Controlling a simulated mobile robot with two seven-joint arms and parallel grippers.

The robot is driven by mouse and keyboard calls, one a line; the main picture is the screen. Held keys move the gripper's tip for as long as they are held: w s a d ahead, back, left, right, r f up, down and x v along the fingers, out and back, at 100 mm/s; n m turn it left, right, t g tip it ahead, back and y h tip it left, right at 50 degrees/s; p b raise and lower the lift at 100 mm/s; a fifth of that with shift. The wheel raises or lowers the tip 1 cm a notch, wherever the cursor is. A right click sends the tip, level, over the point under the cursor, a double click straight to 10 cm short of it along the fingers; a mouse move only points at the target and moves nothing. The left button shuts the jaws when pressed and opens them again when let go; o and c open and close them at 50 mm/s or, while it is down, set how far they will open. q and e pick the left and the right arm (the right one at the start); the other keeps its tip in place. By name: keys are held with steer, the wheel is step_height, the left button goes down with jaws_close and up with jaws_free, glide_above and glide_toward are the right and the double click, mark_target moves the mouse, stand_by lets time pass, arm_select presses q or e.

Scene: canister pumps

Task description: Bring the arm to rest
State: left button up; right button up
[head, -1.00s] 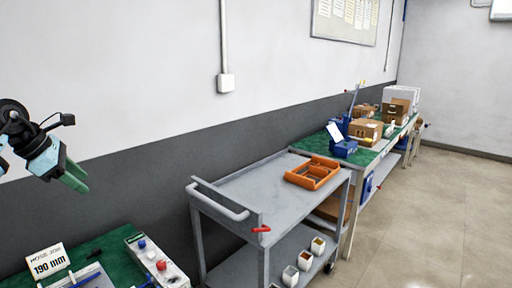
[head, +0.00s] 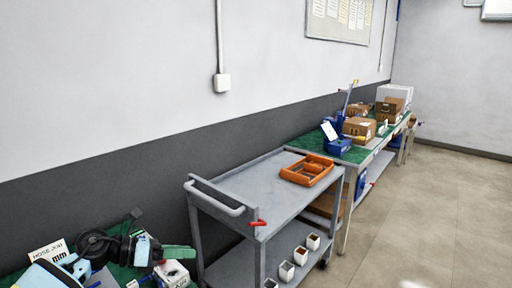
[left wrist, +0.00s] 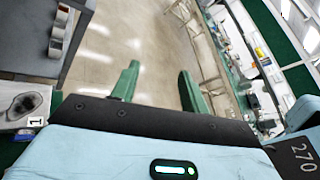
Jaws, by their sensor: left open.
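My left gripper (head: 178,252) is low at the left of the head view, in front of the green-topped bench. Its green fingers point right, towards the grey cart. In the left wrist view the two green fingers (left wrist: 158,88) stand apart with only floor between them, so it is open and empty. My left arm hides part of the bench top and the hose job sign (head: 46,254). My right gripper is not in view.
A grey cart (head: 250,185) carries an orange tray (head: 307,170) on top and several small white bins (head: 300,255) below. A farther green-topped bench (head: 308,142) holds cardboard boxes (head: 359,129). The floor (head: 420,215) at the right is clear.

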arm_select(q)
steer(key=s+d+f+n+t+h, duration=0.2)
steer(key=s+d+f+n+t, duration=0.35)
steer(key=n, duration=0.45)
steer(key=s+a+f+n+y, duration=0.2)
steer(key=s+f+n+y, duration=0.2)
steer(key=s+f+n, duration=0.4)
steer(key=s+a+f+n+g+y, duration=0.1)
steer(key=s+a+f+n+y, duration=0.2)
steer(key=s+f+n, duration=0.6)
steer(key=s+a+f+n+y+p, duration=0.1)
steer(key=s+f+n+y, duration=0.6)
steer(key=s+n, duration=0.7)
steer(key=s+a+f, duration=0.1)
steer(key=s, duration=0.3)
steer(key=shift+a+f, duration=0.15)
steer(key=shift+a, duration=0.2)
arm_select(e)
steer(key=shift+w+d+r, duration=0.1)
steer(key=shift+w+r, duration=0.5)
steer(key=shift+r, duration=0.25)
arm_select(q)
steer(key=shift+w+g, duration=0.1)
steer(key=shift+g, duration=0.15)
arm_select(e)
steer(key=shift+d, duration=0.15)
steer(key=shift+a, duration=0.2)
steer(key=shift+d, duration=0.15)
